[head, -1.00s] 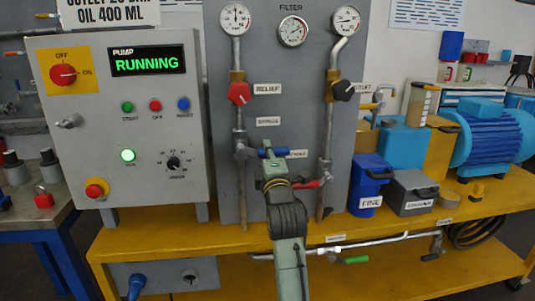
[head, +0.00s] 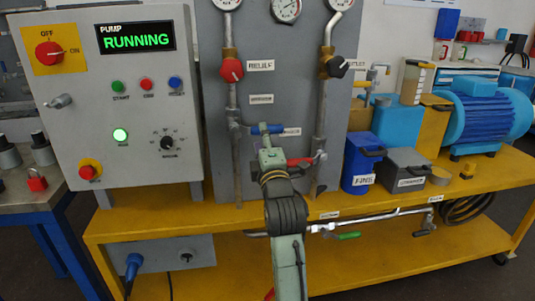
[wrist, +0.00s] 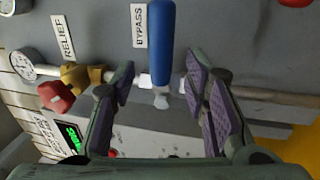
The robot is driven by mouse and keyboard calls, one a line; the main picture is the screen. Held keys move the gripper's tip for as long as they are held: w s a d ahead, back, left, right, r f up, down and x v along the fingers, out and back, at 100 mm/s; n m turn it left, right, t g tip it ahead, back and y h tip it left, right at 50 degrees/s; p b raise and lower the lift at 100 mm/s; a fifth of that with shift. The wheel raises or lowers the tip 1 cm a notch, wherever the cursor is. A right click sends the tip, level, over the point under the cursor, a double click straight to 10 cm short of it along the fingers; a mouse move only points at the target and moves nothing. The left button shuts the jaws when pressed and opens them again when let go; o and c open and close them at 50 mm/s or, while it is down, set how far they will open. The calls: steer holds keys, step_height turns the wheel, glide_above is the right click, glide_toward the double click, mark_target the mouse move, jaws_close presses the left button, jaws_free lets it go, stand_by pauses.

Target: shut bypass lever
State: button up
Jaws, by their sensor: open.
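The bypass lever has a blue grip (head: 267,128) that lies level across the pipework on the grey panel, just above my arm's end in the head view. In the wrist view the blue grip (wrist: 162,45) shows upright in the picture, beside the BYPASS label (wrist: 139,25), with its metal stem below. My gripper (wrist: 160,80) is open, with one purple-padded finger on each side of the lever in the picture. No contact shows, and I cannot tell how far the fingertips are from the grip. In the head view the fingers of my gripper (head: 270,150) are hard to make out.
A red lever (head: 300,161) sits just below and right of the blue one. The red relief knob (head: 231,70) and a black knob (head: 337,66) are above. The pump box (head: 115,110) reads RUNNING at left. Blue (head: 360,165) and grey (head: 402,170) containers stand at right.

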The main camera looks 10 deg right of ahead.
steer(key=s+f, duration=0.1)
steer(key=s, duration=0.6)
steer(key=shift+s+f, duration=0.2)
